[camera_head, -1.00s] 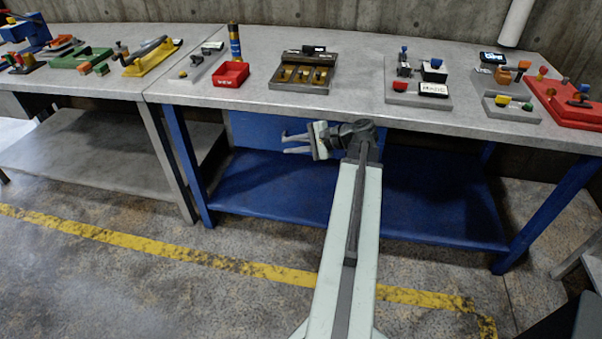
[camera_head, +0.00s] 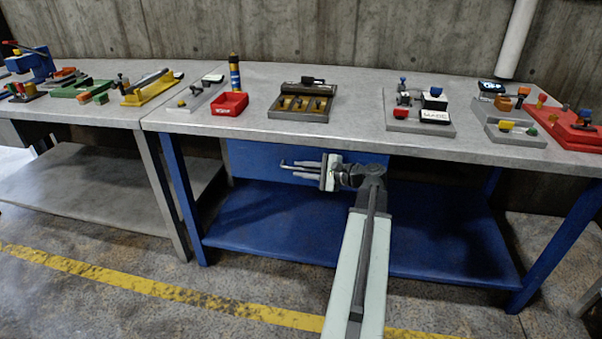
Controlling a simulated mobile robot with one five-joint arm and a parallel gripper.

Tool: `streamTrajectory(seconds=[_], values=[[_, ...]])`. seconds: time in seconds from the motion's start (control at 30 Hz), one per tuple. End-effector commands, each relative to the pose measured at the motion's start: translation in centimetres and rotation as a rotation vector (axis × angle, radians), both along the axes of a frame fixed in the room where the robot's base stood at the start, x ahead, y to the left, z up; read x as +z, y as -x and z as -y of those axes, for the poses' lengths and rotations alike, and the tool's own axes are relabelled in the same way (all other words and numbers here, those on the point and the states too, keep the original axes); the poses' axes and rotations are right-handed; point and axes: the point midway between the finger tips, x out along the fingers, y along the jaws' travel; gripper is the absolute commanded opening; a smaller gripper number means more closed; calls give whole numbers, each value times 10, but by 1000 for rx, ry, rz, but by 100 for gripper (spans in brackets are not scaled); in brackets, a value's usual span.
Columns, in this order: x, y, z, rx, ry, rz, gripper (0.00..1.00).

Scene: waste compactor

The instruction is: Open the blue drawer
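The blue drawer (camera_head: 250,158) shows as a flat blue front under the grey top of the middle workbench. It looks closed. Its right part is hidden behind my gripper and arm, and I cannot make out a handle. My gripper (camera_head: 288,169) is in front of the drawer, with its fingers pointing left. The fingers are apart with nothing visible between them, so it is open and empty. I cannot tell whether it touches the drawer front.
The workbench top (camera_head: 360,132) overhangs the drawer, and a blue lower shelf (camera_head: 265,225) lies below. A red bin (camera_head: 229,104) and a tray (camera_head: 301,103) stand on top. Blue legs (camera_head: 184,200) flank the space. The floor in front is open.

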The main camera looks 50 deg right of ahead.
Motion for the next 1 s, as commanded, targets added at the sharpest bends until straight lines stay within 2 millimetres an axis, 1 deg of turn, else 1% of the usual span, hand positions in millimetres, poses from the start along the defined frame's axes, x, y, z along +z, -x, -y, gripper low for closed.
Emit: streamTrajectory(seconds=[0.2, 0.23, 0.3, 1.0], values=[[0, -1, -1, 0, 0, 0, 20], [0, -1, -1, 1, 0, -1, 17], [0, -1, -1, 1, 0, -1, 0], [-1, -1, -1, 2, 1, -2, 0]])
